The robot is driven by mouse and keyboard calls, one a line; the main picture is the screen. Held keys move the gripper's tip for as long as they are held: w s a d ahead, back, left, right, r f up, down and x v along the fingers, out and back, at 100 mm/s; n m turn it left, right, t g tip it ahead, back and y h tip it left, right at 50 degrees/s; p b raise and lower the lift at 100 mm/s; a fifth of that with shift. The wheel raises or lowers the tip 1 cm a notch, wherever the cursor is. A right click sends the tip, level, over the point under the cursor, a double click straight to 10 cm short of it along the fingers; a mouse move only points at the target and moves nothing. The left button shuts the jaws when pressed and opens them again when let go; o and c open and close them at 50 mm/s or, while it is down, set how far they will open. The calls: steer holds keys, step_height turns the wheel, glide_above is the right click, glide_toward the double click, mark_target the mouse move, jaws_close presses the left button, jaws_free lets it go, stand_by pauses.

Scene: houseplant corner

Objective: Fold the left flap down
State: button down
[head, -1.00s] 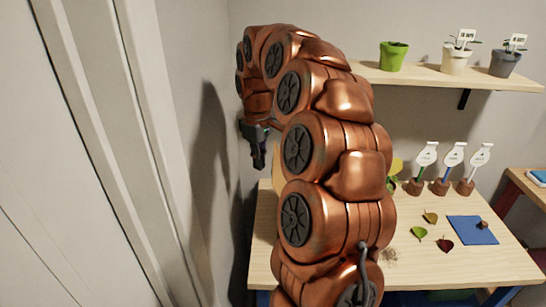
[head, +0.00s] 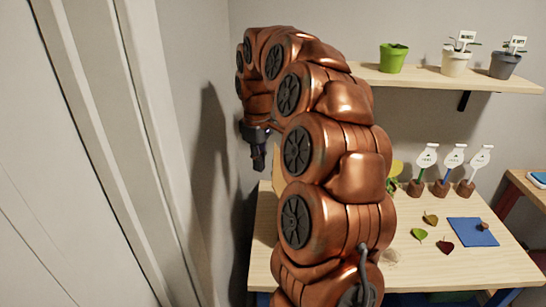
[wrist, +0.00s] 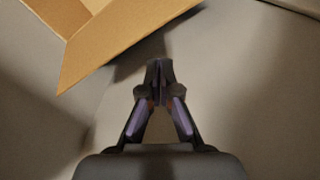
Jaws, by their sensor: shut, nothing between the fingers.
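A tan cardboard box flap (wrist: 115,45) shows at the top left of the wrist view, with part of the box behind it at the picture's edge. The flap sticks outward, not lying flat. In the head view only a sliver of tan cardboard (head: 277,163) shows beside my arm; the rest of the box is hidden behind the arm. My gripper (head: 259,165) points downward, left of that sliver. In the wrist view my gripper (wrist: 160,68) is shut and empty, apart from the flap, just right of and below its edge.
The wooden table (head: 400,270) holds several leaves, a blue mat (head: 472,232) and white plant labels (head: 428,157) in brown stands. A shelf (head: 440,78) with pots hangs above. A grey wall (head: 205,200) is close on my gripper's left.

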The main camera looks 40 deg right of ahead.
steer(key=shift+f, duration=0.15)
steer(key=shift+f+b, duration=0.95)
steer(key=shift+f, duration=0.6)
steer(key=s+d+b, duration=0.1)
steer(key=s+d, duration=0.7)
steer(key=d, duration=0.1)
steer(key=shift+d+b, duration=0.2)
steer(key=shift+b, duration=0.15)
stand_by(1.0)
steer(key=shift+s, duration=0.1)
stand_by(0.5)
step_height(320, 180, up, 9)
steer(key=p, duration=0.4)
stand_by(0.8)
stand_by(0.3)
